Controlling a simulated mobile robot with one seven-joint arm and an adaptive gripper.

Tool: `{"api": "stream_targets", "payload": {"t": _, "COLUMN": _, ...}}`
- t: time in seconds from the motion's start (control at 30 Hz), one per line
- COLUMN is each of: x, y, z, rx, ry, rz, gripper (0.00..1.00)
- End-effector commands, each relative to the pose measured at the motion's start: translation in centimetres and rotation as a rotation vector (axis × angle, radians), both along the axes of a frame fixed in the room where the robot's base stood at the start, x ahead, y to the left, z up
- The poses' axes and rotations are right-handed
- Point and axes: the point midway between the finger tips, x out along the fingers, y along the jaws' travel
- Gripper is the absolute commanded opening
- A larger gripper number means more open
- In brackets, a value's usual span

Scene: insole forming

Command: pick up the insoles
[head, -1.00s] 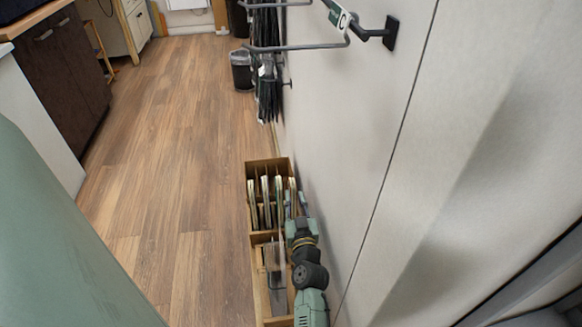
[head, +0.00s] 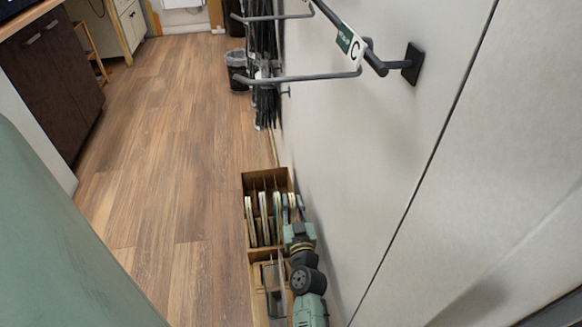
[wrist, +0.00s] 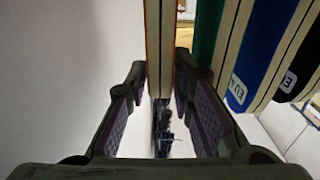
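Several insoles stand on edge in a wooden divided box (head: 248,180) on the floor by the wall. In the head view, pale insole edges (head: 263,216) show in its far part. My gripper (head: 294,212) is at the right side of that row, its fingers mostly hidden by the arm. In the wrist view my gripper (wrist: 160,68) is open, with a finger on each side of a cream and brown insole edge (wrist: 153,40). Narrow gaps seem to show beside it; firm contact cannot be made out. Blue (wrist: 250,60) and black (wrist: 296,72) labelled insoles stand to its right.
The wall (head: 360,180) is close on the right. A metal rack (head: 300,78) marked C juts from it above the box. A bin (head: 237,66) and dark hanging items stand farther along. The wooden floor (head: 180,150) to the left is clear.

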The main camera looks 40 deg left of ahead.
Motion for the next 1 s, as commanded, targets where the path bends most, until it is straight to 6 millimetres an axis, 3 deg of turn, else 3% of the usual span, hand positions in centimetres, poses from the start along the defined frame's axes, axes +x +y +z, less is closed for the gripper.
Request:
{"api": "stream_targets", "payload": {"t": 0.13, "x": 0.0, "y": 0.0, "z": -0.01, "rx": 0.0, "ry": 0.0, "rz": 0.0, "gripper": 0.2}}
{"api": "stream_targets", "payload": {"t": 0.43, "x": 0.01, "y": 0.01, "z": -0.02, "rx": -0.001, "ry": -0.001, "rz": 0.0, "gripper": 0.01}}
{"api": "stream_targets", "payload": {"t": 1.0, "x": 0.03, "y": 0.02, "z": 0.03, "rx": -0.001, "ry": -0.001, "rz": 0.0, "gripper": 0.0}}
